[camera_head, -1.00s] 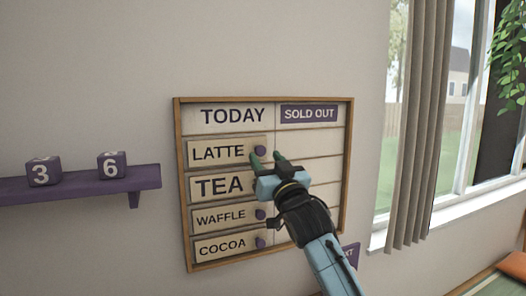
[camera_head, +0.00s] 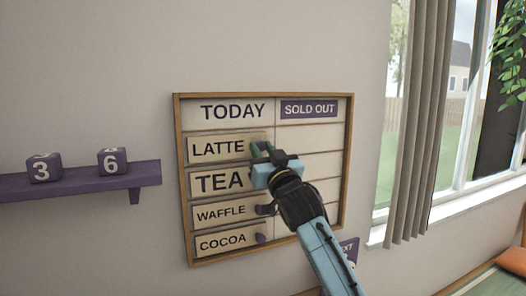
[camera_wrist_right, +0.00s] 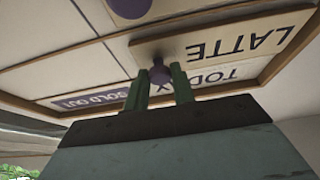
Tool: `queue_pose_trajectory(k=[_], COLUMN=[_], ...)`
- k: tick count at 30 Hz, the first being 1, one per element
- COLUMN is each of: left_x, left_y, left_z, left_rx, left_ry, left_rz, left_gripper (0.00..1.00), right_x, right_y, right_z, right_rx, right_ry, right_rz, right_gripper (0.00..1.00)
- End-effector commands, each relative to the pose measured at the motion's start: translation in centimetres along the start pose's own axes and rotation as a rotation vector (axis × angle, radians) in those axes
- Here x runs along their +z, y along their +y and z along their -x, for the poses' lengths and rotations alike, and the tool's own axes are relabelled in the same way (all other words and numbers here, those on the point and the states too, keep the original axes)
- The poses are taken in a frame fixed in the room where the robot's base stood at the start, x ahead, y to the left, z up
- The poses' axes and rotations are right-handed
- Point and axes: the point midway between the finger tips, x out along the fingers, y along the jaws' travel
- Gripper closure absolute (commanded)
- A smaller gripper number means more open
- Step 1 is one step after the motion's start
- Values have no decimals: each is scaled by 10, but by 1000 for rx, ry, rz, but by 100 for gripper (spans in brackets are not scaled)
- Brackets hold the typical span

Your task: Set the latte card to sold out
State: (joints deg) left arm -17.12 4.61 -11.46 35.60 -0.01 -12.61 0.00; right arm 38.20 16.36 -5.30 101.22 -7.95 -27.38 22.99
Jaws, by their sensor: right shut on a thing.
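The menu board (camera_head: 349,150) hangs on the wall with a TODAY column on the left and a SOLD OUT column on the right. The LATTE card (camera_head: 217,147) is in the top row of the TODAY column; it also shows upside down in the right wrist view (camera_wrist_right: 235,40). My right gripper (camera_head: 262,148) is shut on the card's purple knob (camera_wrist_right: 160,75), at the card's right end. The TEA card (camera_head: 218,181), WAFFLE card (camera_head: 220,214) and COCOA card (camera_head: 222,241) sit below it in the TODAY column. My left gripper is not in view.
The SOLD OUT column (camera_head: 315,137) has no cards in its visible slots. A purple shelf (camera_head: 80,185) with two number cubes (camera_head: 112,161) is at the left. A curtain (camera_head: 416,130) and window are at the right.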

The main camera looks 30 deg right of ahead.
Motion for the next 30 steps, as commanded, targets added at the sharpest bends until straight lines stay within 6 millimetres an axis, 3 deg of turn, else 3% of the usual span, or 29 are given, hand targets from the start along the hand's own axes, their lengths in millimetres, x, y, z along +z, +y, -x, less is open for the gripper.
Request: queue_pose_trajectory(k=[7, 11, 17, 30], left_x=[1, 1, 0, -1], left_y=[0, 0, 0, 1], left_z=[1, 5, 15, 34], left_rx=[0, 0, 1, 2], left_ry=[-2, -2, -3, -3], left_rz=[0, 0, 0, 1], left_gripper=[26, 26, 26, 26], right_x=[0, 0, -2, -2], right_y=[4, 18, 66, 200], right_z=[0, 0, -1, 0], right_rx=[1, 2, 4, 4], right_ry=[-1, -1, -3, -2], right_rz=[1, 4, 7, 7], right_gripper=[100, 100, 100, 100])
